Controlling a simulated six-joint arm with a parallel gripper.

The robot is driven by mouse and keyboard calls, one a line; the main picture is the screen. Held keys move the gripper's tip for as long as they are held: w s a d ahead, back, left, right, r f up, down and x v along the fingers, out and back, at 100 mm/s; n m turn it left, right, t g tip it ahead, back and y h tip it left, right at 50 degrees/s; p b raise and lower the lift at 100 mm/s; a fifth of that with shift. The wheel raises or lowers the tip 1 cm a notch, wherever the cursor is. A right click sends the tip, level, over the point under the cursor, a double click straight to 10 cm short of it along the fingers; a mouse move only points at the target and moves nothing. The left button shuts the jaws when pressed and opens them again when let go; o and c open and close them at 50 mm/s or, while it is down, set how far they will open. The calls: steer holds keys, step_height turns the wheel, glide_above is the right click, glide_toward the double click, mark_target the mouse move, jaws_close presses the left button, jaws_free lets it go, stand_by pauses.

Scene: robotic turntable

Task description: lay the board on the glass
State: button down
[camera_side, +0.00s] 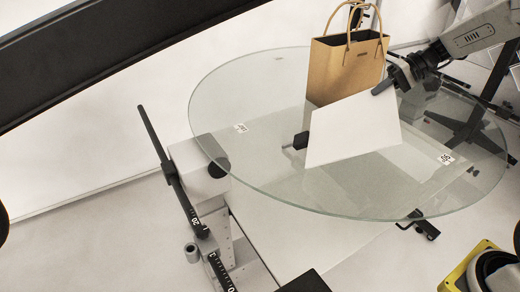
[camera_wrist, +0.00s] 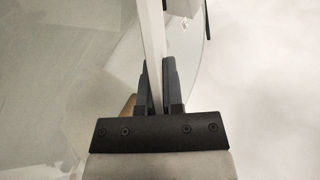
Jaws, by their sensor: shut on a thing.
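The white board (camera_side: 352,130) is held up on edge, tilted, in front of the tan bag, over the round glass (camera_side: 240,95). My gripper (camera_side: 384,87) is shut on the board near its upper right corner. In the wrist view the board shows edge-on as a pale strip (camera_wrist: 153,30) between the two dark fingers of my gripper (camera_wrist: 157,75). I cannot tell whether the board's lower edge touches the glass. The glass is clear and shows faintly in the wrist view (camera_wrist: 60,60).
A tan paper bag (camera_side: 335,75) with handles stands on the far part of the glass, close behind the board. A dark clamp-like part (camera_side: 300,141) shows at the board's left edge. Printed labels (camera_side: 446,159) sit near the glass rim. The front and left of the glass are clear.

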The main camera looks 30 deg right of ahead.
steer(key=c, duration=0.9)
jaws_free()
steer(key=shift+r, duration=0.1)
steer(key=shift+v, duration=3.95)
steer(key=r, duration=0.2)
steer(key=d+r, duration=0.1)
steer(key=r, duration=0.2)
steer(key=s+d+r, duration=0.1)
steer(key=r, duration=0.2)
steer(key=shift+d, duration=0.1)
steer(key=shift+f, duration=0.15)
